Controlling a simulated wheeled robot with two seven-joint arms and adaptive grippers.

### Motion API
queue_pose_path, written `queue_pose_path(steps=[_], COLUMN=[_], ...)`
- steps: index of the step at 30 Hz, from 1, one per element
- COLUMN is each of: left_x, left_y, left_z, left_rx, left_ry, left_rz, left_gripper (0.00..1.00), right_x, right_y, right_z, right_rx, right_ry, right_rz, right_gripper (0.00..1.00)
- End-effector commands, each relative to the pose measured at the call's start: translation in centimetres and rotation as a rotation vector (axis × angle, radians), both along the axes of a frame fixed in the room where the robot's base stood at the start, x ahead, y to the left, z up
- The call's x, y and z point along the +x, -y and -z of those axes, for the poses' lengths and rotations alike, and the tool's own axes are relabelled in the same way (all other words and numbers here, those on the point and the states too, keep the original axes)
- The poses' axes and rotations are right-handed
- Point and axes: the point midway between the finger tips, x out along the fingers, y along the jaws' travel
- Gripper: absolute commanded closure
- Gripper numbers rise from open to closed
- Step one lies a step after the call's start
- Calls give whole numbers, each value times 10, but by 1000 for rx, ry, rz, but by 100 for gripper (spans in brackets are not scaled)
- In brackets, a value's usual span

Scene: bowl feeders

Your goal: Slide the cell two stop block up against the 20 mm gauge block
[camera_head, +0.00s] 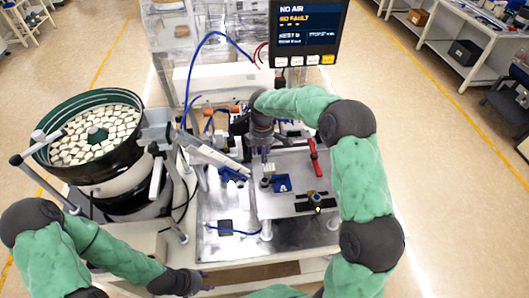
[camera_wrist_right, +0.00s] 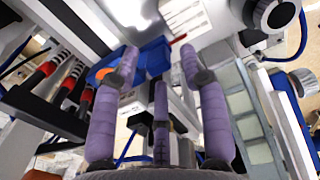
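My right gripper (camera_head: 264,155) points down over the metal fixture plate (camera_head: 290,208), just above a small pale block (camera_head: 268,168). A blue block (camera_head: 282,184) sits just right of and below it. I cannot tell which piece is the stop block or the 20 mm gauge block. In the right wrist view the purple fingers of my right gripper (camera_wrist_right: 160,62) stand apart with nothing visibly held; a blue part with an orange disc (camera_wrist_right: 140,64) is near the left finger. My left gripper (camera_head: 204,280) is low at the front edge, too small to read.
A red-handled clamp (camera_head: 314,157) stands on the plate's right side. A bowl feeder (camera_head: 98,170) full of pale parts is at left, with a rail (camera_head: 212,155) leading toward the plate. A screen (camera_head: 306,32) reads NO AIR, NO FAULT. Bare metal lies at front left.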

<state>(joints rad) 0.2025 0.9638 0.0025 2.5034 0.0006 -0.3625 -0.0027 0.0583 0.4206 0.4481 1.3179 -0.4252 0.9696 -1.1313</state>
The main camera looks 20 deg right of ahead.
Motion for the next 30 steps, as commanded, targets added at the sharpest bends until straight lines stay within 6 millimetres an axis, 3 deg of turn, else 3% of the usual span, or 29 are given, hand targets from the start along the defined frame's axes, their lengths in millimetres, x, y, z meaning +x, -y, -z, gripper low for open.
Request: queue_pose_path(steps=[11,24,30], left_x=[0,0,0], left_y=[0,0,0], left_z=[0,0,0], left_rx=[0,0,0], left_ry=[0,0,0], left_rz=[0,0,0], left_gripper=[60,60,60], right_x=[-1,0,0], right_y=[1,0,-1], right_z=[-5,-84,-110], right_rx=[-2,-2,-1], right_ry=[-5,-1,-3], right_rz=[0,0,-2], right_gripper=[55,55,55])
